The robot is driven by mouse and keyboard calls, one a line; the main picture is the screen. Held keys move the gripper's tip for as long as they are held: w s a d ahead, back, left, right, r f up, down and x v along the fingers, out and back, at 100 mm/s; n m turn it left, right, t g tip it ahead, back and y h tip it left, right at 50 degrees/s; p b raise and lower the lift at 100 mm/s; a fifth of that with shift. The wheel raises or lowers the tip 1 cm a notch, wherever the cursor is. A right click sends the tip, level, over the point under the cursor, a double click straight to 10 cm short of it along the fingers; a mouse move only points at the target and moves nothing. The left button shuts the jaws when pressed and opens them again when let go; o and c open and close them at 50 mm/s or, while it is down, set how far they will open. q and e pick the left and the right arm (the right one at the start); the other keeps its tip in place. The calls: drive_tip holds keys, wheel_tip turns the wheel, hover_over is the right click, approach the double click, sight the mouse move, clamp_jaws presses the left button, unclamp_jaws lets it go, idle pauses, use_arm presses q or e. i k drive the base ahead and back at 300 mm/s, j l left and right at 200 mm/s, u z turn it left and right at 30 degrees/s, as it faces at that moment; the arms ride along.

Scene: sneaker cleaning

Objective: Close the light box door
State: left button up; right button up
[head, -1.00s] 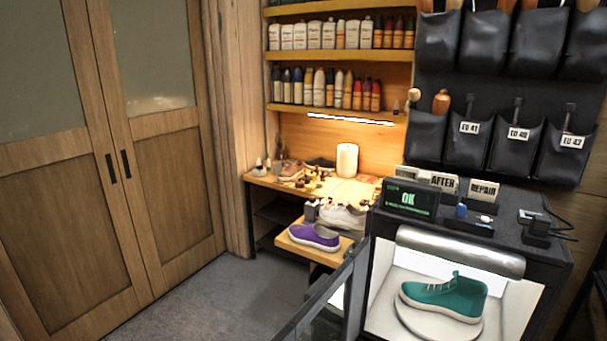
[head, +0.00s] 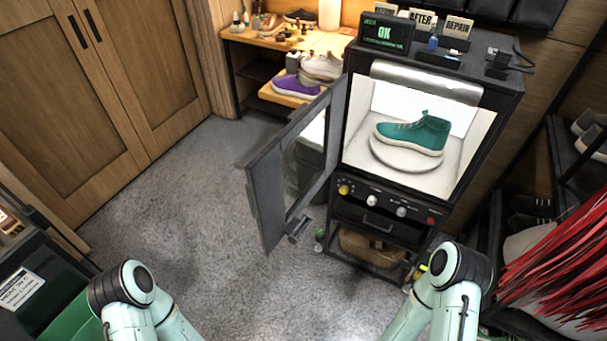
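The light box (head: 376,180) stands at centre right, a black cabinet with a bright white chamber. A teal sneaker (head: 414,134) sits inside on a round white turntable (head: 405,158). The light box door (head: 264,196) is a dark framed panel with a window, hinged at the box's left side. It stands wide open, swung out toward me and to the left, with a small handle (head: 298,230) low on it. My two arms come in at the bottom edge, one left and one right of the door, both apart from it. Neither gripper shows.
Knobs (head: 372,200) and a drawer lie below the chamber. A display reading OK (head: 385,33) stands on top. Red brush strands (head: 560,265) and a shoe rack are at right. A green bin (head: 55,318) is at lower left. The grey floor (head: 190,200) left of the door is clear.

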sight(264, 187)
drive_tip(key=k+z, duration=0.2)
drive_tip(key=z, duration=0.25)
drive_tip(key=k+l+z, duration=0.1)
drive_tip(key=z, duration=0.35)
drive_tip(key=j+z, duration=0.65)
drive_tip(key=j, duration=0.9)
drive_tip(key=i+j, duration=0.1)
drive_tip(key=j, duration=0.85)
